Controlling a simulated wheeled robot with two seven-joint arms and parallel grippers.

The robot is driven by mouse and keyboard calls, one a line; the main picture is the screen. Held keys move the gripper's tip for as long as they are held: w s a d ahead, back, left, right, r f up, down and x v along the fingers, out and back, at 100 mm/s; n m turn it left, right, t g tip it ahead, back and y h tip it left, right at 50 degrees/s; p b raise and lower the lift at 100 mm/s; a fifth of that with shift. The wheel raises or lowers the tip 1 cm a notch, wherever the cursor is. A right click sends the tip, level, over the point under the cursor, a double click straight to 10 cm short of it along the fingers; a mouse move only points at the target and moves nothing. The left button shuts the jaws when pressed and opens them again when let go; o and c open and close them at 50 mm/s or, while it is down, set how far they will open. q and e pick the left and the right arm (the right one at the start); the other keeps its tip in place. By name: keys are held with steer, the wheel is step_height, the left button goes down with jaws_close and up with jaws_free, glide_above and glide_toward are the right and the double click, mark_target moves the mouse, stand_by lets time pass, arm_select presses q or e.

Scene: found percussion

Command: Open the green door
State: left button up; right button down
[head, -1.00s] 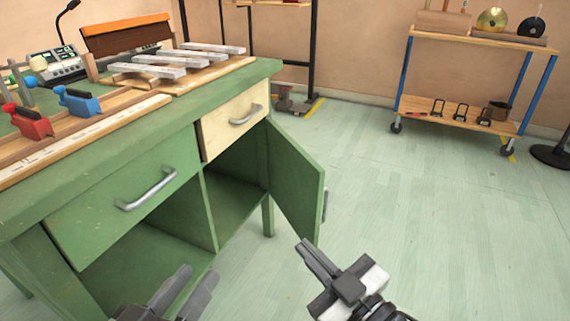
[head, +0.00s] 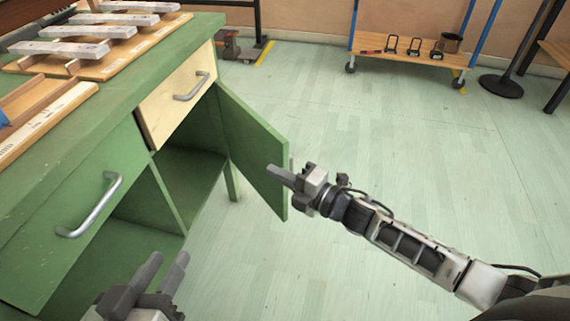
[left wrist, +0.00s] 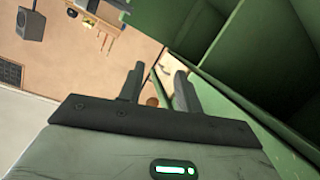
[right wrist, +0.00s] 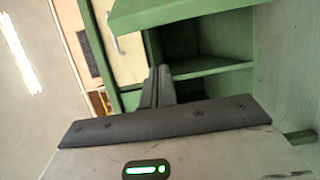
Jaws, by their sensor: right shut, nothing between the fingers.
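The green door (head: 250,145) stands swung open from the green cabinet under the bench in the head view. Its free edge points to the right and toward me, and the shelf space (head: 185,180) behind it shows. My right gripper (head: 280,177) is shut and empty, its fingertips at the door's free edge; I cannot tell whether they touch it. Its closed fingers also show in the right wrist view (right wrist: 158,84). My left gripper (head: 168,268) is open and empty, low in front of the cabinet; its parted fingers show in the left wrist view (left wrist: 158,84). The door's handle is not visible.
Above the door is a cream drawer (head: 178,97) with a metal handle. A green drawer (head: 85,215) with a protruding handle is nearer. Metal bars (head: 80,48) lie on the bench. A wheeled cart (head: 400,62) stands at the back. The floor right of the door is clear.

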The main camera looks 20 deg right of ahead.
mark_target(286, 161)
steer(key=w, duration=0.1)
steer(key=w+d+b, duration=0.1)
steer(key=shift+w+f, duration=0.15)
steer(key=shift+w, duration=0.2)
steer(key=shift+w+d, duration=0.15)
steer(key=shift+d, duration=0.45)
arm_select(q)
steer(key=shift+w+d+r+n+t+h, duration=0.15)
steer(key=shift+d+r+n+t+h, duration=0.15)
steer(key=shift+r+n+h, duration=0.1)
arm_select(e)
steer(key=shift+d, duration=0.15)
steer(key=shift+d, duration=0.15)
